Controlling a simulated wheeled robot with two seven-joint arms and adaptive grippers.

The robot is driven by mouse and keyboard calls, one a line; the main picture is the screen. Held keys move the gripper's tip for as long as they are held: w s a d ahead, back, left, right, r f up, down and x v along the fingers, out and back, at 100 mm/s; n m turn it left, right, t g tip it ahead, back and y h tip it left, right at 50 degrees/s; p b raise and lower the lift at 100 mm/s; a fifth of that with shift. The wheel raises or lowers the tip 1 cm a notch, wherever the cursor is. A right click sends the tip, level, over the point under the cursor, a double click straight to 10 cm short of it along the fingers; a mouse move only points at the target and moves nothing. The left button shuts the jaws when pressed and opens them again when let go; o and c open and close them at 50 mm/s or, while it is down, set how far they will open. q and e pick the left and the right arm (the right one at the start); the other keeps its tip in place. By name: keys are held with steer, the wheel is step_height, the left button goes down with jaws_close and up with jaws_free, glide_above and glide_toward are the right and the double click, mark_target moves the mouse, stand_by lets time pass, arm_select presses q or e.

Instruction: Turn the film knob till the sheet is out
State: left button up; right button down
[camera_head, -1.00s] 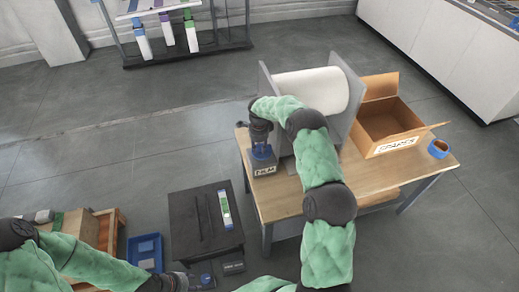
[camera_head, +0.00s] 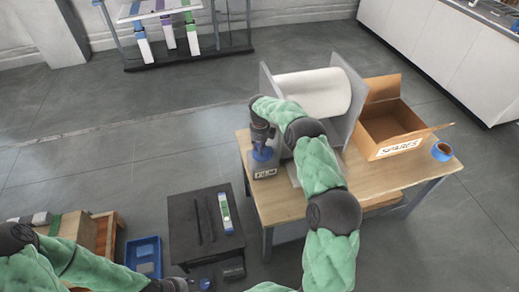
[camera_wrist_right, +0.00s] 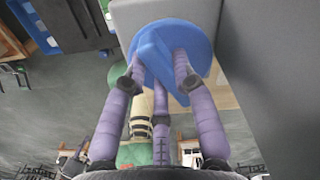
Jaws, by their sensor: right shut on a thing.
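The blue film knob (camera_wrist_right: 180,60) is a round disc with a raised bar across it. In the head view it (camera_head: 262,154) sits on a small grey box labelled FILM (camera_head: 265,172) at the table's left front corner. My right gripper (camera_wrist_right: 160,70) is shut on the knob, its purple fingers on both sides of the bar. A white roll (camera_head: 313,92) lies between two grey side plates behind my right arm. A pale strip (camera_head: 293,174) shows beside the arm; I cannot tell if it is film. My left gripper (camera_head: 180,285) is at the bottom edge, its fingers unclear.
The wooden table (camera_head: 400,182) also holds an open carton labelled SPARES (camera_head: 398,147) and a blue-rimmed roll (camera_head: 442,151). A dark low stand (camera_head: 183,232) with a white-green strip (camera_head: 225,212) is to the left. A blue tray (camera_head: 144,255) lies on the floor.

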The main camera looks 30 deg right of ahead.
steer(key=shift+d+m+b, duration=0.1)
steer(key=shift+m+b, duration=1.1)
steer(key=c, duration=1)
jaws_free()
step_height(320, 180, up, 12)
